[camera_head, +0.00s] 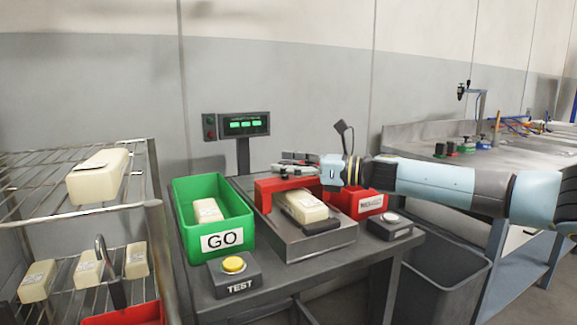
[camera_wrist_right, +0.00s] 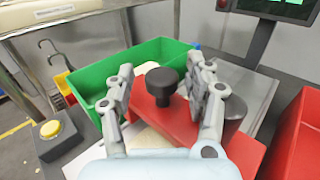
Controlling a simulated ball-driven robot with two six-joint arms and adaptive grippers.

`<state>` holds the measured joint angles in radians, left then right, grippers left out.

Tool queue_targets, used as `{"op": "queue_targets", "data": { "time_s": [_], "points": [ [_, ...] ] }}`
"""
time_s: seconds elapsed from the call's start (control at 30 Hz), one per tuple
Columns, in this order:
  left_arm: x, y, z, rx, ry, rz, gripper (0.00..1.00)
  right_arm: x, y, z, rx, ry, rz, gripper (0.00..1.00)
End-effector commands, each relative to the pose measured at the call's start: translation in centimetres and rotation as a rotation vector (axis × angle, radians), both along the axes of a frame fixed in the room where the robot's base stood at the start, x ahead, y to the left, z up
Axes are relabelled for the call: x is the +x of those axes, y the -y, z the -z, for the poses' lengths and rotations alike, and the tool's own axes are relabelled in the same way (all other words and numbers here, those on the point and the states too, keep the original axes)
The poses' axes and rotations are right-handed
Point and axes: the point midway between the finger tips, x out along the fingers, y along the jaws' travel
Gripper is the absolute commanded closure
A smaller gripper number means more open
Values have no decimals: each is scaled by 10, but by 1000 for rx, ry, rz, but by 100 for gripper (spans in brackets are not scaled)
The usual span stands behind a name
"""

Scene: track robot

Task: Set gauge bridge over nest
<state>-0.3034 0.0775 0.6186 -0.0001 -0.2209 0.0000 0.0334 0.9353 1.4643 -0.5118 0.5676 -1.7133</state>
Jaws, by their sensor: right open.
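The gauge bridge is a red block-like bridge (camera_head: 272,184) with a black knob, which shows in the right wrist view (camera_wrist_right: 161,82). In the head view it spans the rear of the grey nest (camera_head: 330,238), behind or over a cream block (camera_head: 303,207); whether it is fully seated I cannot tell. My right gripper (camera_wrist_right: 160,70) is open, one finger on each side of the knob, with visible gaps. In the head view this gripper (camera_head: 302,166) is just above the bridge. My left gripper is not in view.
A green GO bin (camera_head: 183,215) holding a cream block stands left of the nest. A red bin (camera_head: 358,203) stands behind right. A TEST box with yellow button (camera_head: 233,265) sits in front. A wire rack (camera_head: 150,180) with cream blocks is at left, a display (camera_head: 244,124) behind.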

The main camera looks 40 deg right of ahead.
Motion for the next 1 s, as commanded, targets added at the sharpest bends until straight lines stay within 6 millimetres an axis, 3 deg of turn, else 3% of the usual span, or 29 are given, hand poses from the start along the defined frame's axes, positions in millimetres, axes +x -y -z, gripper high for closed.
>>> {"op": "queue_targets", "data": {
  "time_s": [0.27,0.7,1.0],
  "points": [
    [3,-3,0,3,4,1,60,-6,3,1,-2,-1,-1,47],
    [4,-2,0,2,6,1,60,-53,27,2,-5,-8,-4,47],
    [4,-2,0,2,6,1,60,-67,35,1,-1,-2,1,47]
  ]
}}
